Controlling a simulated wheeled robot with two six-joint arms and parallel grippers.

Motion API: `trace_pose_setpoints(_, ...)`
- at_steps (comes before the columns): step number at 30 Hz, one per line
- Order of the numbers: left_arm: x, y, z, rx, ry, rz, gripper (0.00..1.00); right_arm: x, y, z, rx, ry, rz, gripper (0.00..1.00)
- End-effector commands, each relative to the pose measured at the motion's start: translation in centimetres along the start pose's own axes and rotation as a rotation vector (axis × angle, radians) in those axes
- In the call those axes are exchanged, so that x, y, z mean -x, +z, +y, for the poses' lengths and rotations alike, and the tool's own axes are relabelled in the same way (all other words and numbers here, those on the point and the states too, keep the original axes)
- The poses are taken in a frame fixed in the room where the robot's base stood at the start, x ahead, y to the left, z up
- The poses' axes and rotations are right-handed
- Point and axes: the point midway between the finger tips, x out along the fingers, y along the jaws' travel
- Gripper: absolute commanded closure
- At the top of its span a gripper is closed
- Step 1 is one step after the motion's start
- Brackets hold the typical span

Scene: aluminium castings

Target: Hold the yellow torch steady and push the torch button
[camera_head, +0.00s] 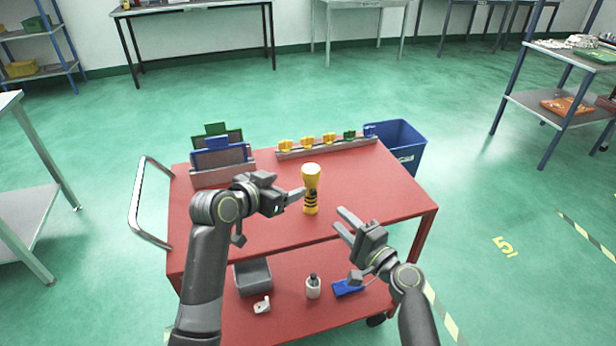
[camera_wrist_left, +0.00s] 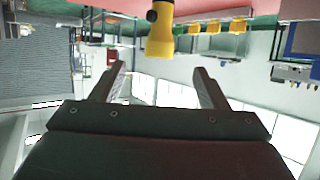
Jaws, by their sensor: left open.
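The yellow torch (camera_head: 311,177) stands upright on the red cart top (camera_head: 375,185), wide head up, with black bands on its lower body. My left gripper (camera_head: 292,198) is open just left of the torch, with a gap between. In the left wrist view the picture is upside down; the torch (camera_wrist_left: 159,40) shows at the top, beyond the open fingers (camera_wrist_left: 158,78) and not between them. A dark round patch on it may be the button, but I cannot be sure. My right gripper (camera_head: 341,221) is open and empty, at the cart's front edge, right of the torch.
A rack (camera_head: 330,148) with yellow, green and blue pieces lies along the cart's back edge. A holder (camera_head: 222,177) with green and blue panels stands back left. A blue bin (camera_head: 408,155) is behind right. The lower shelf holds a grey box (camera_head: 253,277) and a white bottle (camera_head: 313,289).

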Motion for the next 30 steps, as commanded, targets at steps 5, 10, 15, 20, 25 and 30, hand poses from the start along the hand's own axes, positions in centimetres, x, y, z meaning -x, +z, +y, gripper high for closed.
trace_pose_setpoints(5, -2.9, 0.0, 0.1, 0.001, 0.002, -0.002, 0.32, 0.0, 0.0, 0.0, 0.0, 0.0, 0.0, 0.64)
trace_pose_setpoints(10, -5.3, 0.0, 0.0, -0.001, 0.001, -0.002, 0.32, 0.0, 0.0, 0.0, 0.0, 0.0, 0.0, 0.64)
trace_pose_setpoints(15, -7.6, 0.0, 0.1, 0.0, 0.001, -0.002, 0.32, 0.0, 0.0, 0.0, 0.0, 0.0, 0.0, 0.64)
trace_pose_setpoints(20, -9.7, 0.0, 0.0, -0.001, 0.001, -0.002, 0.32, 0.0, 0.0, 0.0, 0.0, 0.0, 0.0, 0.64)
trace_pose_setpoints(25, -11.5, 0.0, 0.0, -0.001, 0.001, -0.002, 0.32, 0.0, 0.0, 0.0, 0.0, 0.0, 0.0, 0.64)
trace_pose_setpoints(30, -12.8, 0.0, 0.0, -0.001, 0.001, 0.0, 0.32, 0.0, 0.0, 0.0, 0.0, 0.0, 0.0, 0.64)
